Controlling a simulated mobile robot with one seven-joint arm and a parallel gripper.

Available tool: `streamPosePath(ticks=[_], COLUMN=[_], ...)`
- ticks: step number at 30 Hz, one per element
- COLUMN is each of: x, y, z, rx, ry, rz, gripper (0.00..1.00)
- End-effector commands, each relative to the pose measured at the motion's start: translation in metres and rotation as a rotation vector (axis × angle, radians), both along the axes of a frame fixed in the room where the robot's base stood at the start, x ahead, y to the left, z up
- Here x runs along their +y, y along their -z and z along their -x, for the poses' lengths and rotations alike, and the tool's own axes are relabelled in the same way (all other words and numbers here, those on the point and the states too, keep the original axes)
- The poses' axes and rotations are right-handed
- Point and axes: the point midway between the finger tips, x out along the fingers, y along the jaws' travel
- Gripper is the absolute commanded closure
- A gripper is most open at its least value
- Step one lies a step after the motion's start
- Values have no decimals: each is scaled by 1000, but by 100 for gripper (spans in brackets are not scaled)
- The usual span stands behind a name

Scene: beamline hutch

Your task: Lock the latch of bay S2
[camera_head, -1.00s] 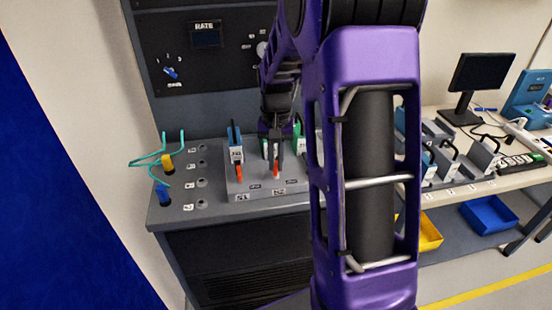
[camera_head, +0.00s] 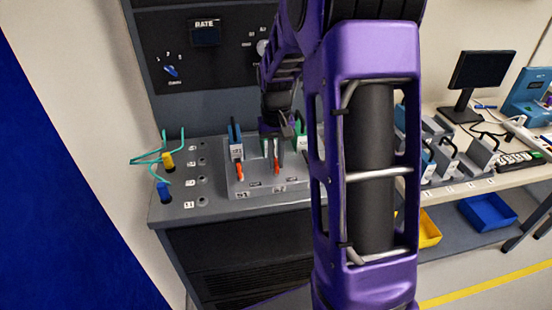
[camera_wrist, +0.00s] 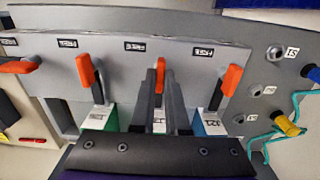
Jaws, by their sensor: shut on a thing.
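Bay S2 is the middle slot of the grey rack (camera_head: 232,190). Its orange latch handle (camera_head: 276,167) shows in the head view below my gripper (camera_head: 274,146). In the wrist view, the S2 latch handle (camera_wrist: 161,72) stands between the two dark fingertips of my gripper (camera_wrist: 160,78), which are shut on it. The fingers hide part of the latch and the module behind it. Bay S1, with a blue module (camera_head: 236,143) and its own orange latch (camera_head: 239,169), is directly to the left in the head view; in the wrist view that latch (camera_wrist: 231,79) is on the right.
Another orange latch (camera_wrist: 86,69), with a green module, stands left of the fingers in the wrist view. Yellow (camera_head: 168,160) and blue (camera_head: 163,191) plugs with teal cables stand left of the rack. A bench with a monitor (camera_head: 482,70) is at right.

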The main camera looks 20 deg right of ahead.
Motion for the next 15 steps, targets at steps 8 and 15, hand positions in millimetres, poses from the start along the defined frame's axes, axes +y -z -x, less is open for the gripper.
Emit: streamPosePath(ticks=[8,15], x=[0,0], y=[-1,-1], z=[-1,0], rx=[-2,-1], ry=[1,1], rz=[0,0], gripper=[57,57])
